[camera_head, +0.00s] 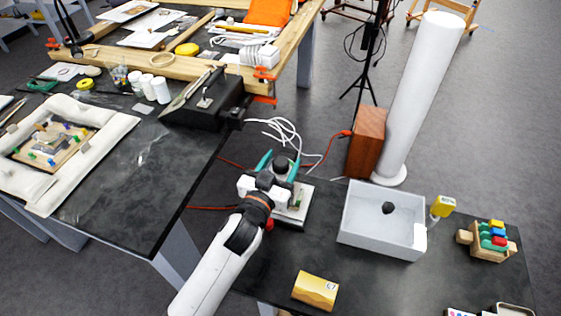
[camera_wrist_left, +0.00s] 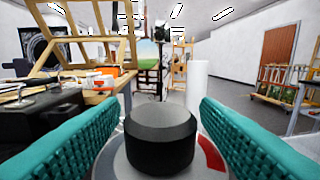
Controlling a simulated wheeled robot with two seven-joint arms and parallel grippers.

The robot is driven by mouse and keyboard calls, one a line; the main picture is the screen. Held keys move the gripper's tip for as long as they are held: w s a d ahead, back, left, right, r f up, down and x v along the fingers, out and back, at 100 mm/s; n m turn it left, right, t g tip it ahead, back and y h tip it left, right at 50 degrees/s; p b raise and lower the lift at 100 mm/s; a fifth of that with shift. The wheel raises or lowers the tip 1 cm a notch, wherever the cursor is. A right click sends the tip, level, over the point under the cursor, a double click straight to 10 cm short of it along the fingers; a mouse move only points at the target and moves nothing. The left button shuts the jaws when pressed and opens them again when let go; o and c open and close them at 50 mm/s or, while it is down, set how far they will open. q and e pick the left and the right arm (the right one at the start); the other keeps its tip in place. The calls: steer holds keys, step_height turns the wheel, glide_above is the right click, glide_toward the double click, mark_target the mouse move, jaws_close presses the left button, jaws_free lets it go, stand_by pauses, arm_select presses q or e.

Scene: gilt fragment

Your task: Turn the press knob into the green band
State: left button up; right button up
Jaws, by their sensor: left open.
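The press knob (camera_wrist_left: 160,138) is a dark, short cylinder in the middle of the left wrist view, on a pale round dial (camera_wrist_left: 122,160) with a red band (camera_wrist_left: 212,155) at its right. No green band shows; part of the dial is hidden by the knob and fingers. My left gripper (camera_wrist_left: 162,112) is open, its teal ribbed fingers on either side of the knob, with a gap visible at the tips. In the head view my left gripper (camera_head: 279,161) is over the press (camera_head: 297,208), with the dark knob (camera_head: 281,166) between its fingers. My right gripper is out of view.
A white tray (camera_head: 354,216) holding a dark lump stands right of the press. A yellow box (camera_head: 316,290) lies nearer the front. A yellow tag (camera_head: 443,206) and wooden block rack (camera_head: 488,241) are farther right. White cables (camera_head: 287,134) lie behind the gripper.

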arm_select(q)
steer(key=shift+c, duration=0.4)
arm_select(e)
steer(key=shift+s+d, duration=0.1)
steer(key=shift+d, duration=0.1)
arm_select(q)
steer(key=c, duration=0.9)
steer(key=shift+d+r+m+h+p, duration=0.1)
steer(key=shift+r+m+h+p, duration=0.05)
steer(key=shift+m+h+p, duration=0.2)
steer(key=shift+r+m+g+h+p, duration=0.1)
steer(key=shift+m+g+h+p, duration=0.6)
steer(key=shift+h+p, duration=0.3)
steer(key=shift+f+m+g+h+p, duration=0.2)
steer(key=shift+m+g+h+p, duration=0.35)
steer(key=shift+h, duration=0.3)
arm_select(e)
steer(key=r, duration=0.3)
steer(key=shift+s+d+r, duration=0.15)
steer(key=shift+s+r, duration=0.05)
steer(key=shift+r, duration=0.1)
arm_select(q)
steer(key=o, duration=1)
